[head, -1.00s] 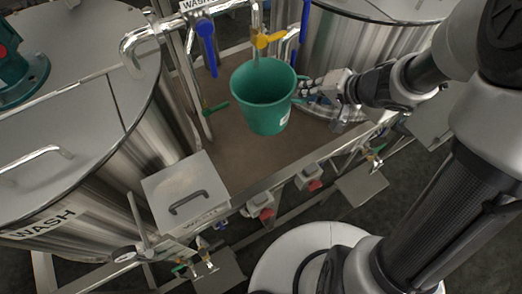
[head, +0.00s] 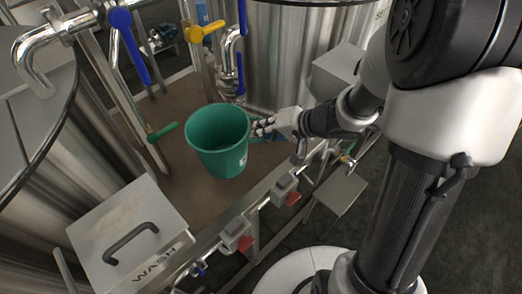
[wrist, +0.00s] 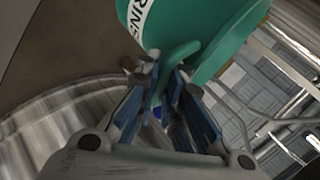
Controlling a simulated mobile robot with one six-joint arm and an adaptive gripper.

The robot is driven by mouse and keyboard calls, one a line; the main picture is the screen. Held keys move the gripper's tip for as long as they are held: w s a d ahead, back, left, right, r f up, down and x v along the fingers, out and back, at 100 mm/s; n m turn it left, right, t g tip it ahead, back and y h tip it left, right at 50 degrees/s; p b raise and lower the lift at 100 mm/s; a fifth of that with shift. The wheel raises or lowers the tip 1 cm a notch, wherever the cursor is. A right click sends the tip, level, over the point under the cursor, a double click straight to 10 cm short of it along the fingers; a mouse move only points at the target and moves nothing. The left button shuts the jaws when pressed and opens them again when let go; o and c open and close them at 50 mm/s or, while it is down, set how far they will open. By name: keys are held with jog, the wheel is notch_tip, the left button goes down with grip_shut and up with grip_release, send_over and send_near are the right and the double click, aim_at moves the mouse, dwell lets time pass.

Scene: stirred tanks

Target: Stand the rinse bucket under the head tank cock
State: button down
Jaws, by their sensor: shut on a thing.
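The green rinse bucket (head: 218,150) is upright and empty inside as far as I see, over the brown deck between the tanks. I cannot tell whether its base touches the deck. My gripper (head: 262,130) is at its right side. In the wrist view my gripper (wrist: 163,95) is shut on a green grip on the wall of the bucket (wrist: 190,25), whose white label reads "RINS", the remainder cut off. A yellow-handled cock (head: 204,31) is above and behind the bucket, and a blue-handled one (head: 128,45) is to its left. No readable label shows which is the head tank cock.
A grey box marked WASH (head: 130,232) stands front left. A green-handled valve (head: 162,131) is left of the bucket. Steel tanks stand left and behind. Bare deck (head: 190,190) shows around the bucket.

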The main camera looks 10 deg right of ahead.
notch_tip(320, 180, down, 6)
jog(key=shift+r+b, duration=0.1)
jog(key=shift+b, duration=1.15)
jog(key=c, duration=1.7)
grip_release()
